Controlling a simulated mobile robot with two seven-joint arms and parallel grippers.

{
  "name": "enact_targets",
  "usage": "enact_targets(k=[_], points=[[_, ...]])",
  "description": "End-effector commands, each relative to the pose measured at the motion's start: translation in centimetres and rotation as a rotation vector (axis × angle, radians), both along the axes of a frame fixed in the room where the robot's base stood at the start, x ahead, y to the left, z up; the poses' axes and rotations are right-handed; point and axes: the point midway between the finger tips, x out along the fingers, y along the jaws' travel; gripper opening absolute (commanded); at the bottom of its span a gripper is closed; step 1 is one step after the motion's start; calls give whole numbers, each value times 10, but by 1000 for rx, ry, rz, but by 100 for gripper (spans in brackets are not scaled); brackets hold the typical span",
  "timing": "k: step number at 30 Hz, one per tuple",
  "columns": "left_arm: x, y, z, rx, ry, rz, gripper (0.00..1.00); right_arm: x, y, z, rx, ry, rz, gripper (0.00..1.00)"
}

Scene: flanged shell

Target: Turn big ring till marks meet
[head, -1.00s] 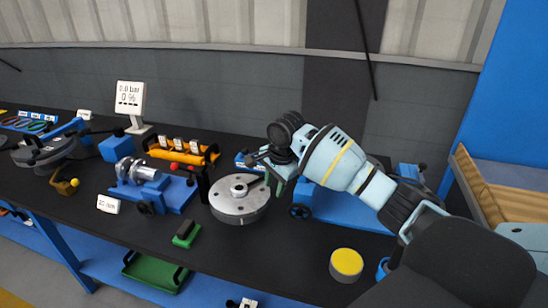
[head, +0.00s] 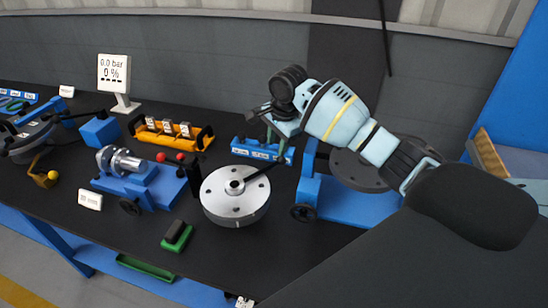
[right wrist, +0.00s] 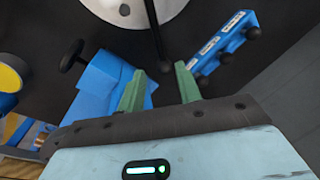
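The big ring seems to be the round silver flanged disc (head: 222,208) on the bench, with holes around its face and a raised hub. A thin black bar (head: 258,172) reaches from the hub toward the back right. In the right wrist view the silver disc (right wrist: 125,10) is at the top edge, and the black bar (right wrist: 153,30) ends in a dark ball. My right gripper (head: 267,122) is behind and above the disc. Its green fingers (right wrist: 160,72) are apart, with the ball just ahead of their gap, not clasped. My left gripper is not in view.
A blue block with a black wheel (head: 318,200) stands close right of the disc. A blue labelled rack (head: 258,150) is behind it. A blue vice-like fixture (head: 145,185) and a green-black block (head: 177,237) are to the left. Bare bench lies in front.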

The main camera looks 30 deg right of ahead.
Motion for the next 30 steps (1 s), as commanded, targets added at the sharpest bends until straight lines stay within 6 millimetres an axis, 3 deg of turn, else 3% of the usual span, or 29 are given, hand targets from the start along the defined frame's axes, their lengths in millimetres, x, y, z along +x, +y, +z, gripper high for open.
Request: enact_targets(k=[15, 27, 30], points=[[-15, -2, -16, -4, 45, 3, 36, 12, 1, -68, 0, 4, 0, 34], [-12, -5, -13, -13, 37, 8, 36, 15, 1, -74, -1, 0, 0, 34], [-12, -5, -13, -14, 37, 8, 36, 15, 1, -74, -1, 0, 0, 24]])
